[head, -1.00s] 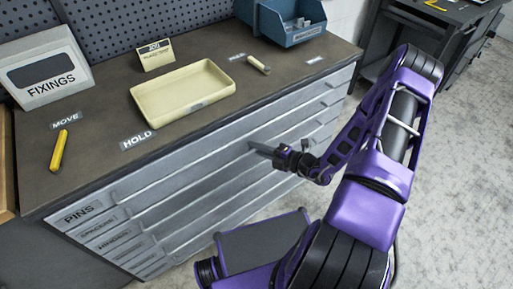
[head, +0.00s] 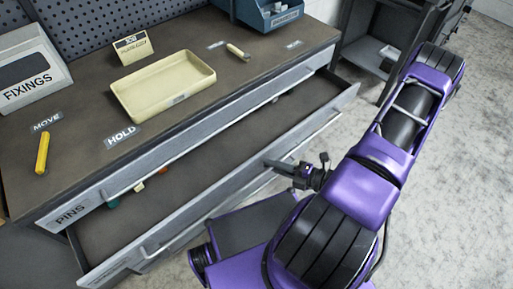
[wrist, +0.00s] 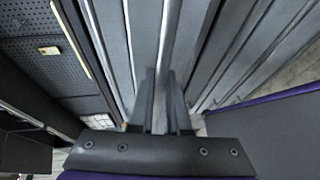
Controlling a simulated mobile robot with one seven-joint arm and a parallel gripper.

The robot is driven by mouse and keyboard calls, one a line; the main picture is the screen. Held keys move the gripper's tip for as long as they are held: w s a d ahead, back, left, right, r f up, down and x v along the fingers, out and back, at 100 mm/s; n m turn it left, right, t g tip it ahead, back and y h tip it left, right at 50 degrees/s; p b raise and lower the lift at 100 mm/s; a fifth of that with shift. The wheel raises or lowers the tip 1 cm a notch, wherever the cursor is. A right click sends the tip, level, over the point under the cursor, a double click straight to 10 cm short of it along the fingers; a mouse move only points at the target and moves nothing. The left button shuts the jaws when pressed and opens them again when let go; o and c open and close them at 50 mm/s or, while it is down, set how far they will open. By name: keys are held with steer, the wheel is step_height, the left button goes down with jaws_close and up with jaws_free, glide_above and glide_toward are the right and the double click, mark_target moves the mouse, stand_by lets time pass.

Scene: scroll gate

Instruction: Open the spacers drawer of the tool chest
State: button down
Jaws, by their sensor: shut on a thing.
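The tool chest has a drawer marked PINS (head: 72,213) at the top, which is closed. The drawer just below it (head: 205,200), in the place of the spacers drawer, stands pulled well out. Its front label is too small to read now. My gripper (head: 272,164) is at the middle of that drawer's front, shut on its handle rail. In the wrist view my two fingers (wrist: 161,95) are closed around the long grey rail (wrist: 169,35). The lower drawers are mostly hidden behind the open one.
A few small parts, one green (head: 112,203), lie at the back of the open drawer. The worktop holds a cream tray (head: 160,92), a yellow stick (head: 42,152), a FIXINGS box (head: 35,75) and a blue bin (head: 268,14).

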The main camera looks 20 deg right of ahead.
steer(key=s+d, duration=0.3)
steer(key=s, duration=0.8)
steer(key=shift+d, duration=0.4)
steer(key=shift+s, duration=0.1)
steer(key=c, duration=1.2)
jaws_free()
steer(key=shift+o, duration=0.2)
steer(key=v, duration=1.7)
steer(key=shift+s+b, duration=0.2)
steer(key=shift+b, duration=0.25)
steer(key=shift+d, duration=0.15)
